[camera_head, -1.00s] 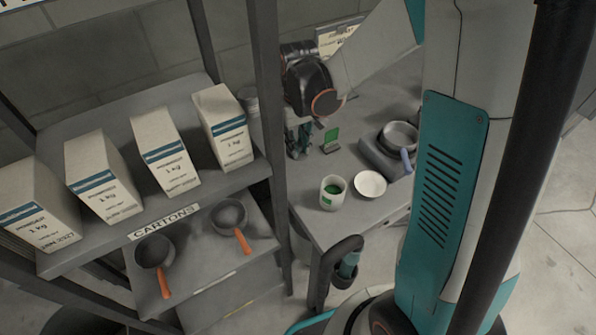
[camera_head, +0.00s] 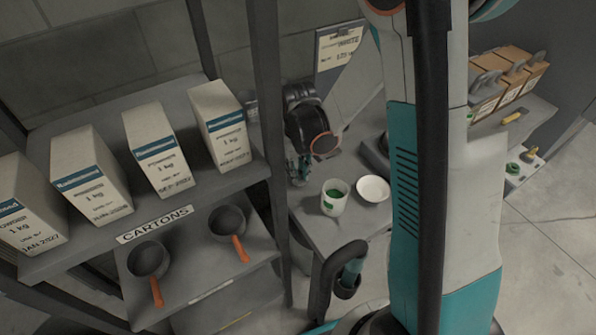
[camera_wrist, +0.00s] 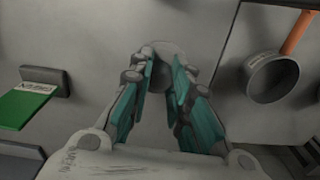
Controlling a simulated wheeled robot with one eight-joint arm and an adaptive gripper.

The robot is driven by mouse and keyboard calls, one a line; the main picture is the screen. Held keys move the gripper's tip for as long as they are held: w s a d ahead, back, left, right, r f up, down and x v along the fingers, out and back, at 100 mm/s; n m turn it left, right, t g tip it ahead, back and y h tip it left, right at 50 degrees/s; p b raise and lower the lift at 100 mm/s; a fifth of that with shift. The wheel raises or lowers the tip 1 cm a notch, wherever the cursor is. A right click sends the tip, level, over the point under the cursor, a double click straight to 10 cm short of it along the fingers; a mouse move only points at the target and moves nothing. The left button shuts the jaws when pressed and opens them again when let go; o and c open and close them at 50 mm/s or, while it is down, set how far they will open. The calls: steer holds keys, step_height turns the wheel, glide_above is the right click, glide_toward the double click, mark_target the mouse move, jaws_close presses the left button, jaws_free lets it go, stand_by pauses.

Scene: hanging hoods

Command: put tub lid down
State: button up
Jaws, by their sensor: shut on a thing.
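My gripper (camera_wrist: 162,75) has its teal fingers close around a small grey round piece (camera_wrist: 165,55), which I take for the tub lid; only part of it shows between the fingertips. In the head view my gripper (camera_head: 298,168) is low over the table's back left, beside the rack post, and what it holds cannot be made out there. The white tub (camera_head: 335,197) stands upright and open, green inside, in front of my gripper and to its right. A white round dish or disc (camera_head: 373,189) lies on the table right of the tub.
The grey table (camera_head: 325,232) has some bare surface. The rack at left holds several cartons (camera_head: 157,150) and two pans with orange handles (camera_head: 228,222). A green card (camera_wrist: 25,105) in a holder is left of my gripper in the wrist view. Orange-brown boxes (camera_head: 508,82) stand far right.

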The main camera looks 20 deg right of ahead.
steer(key=shift+f, duration=0.1)
steer(key=o, duration=0.8)
steer(key=s+r+t+p, duration=0.1)
steer(key=s+r+p, duration=0.15)
steer(key=r, duration=0.85)
steer(key=s+r+t+p, duration=0.2)
steer(key=s+r, duration=0.1)
steer(key=r, duration=0.8)
steer(key=shift+s+r+m+t, duration=0.2)
steer(key=shift+s+r+t, duration=0.6)
steer(key=shift+s, duration=1)
steer(key=shift+s+r+m+t, duration=0.2)
steer(key=shift+s+r+t, duration=0.6)
steer(key=shift+s, duration=1.05)
steer(key=shift+s+r+m+t, duration=0.2)
steer(key=shift+s+r+t, duration=0.3)
steer(key=shift+s+r, duration=0.9)
steer(key=shift+s+f, duration=0.4)
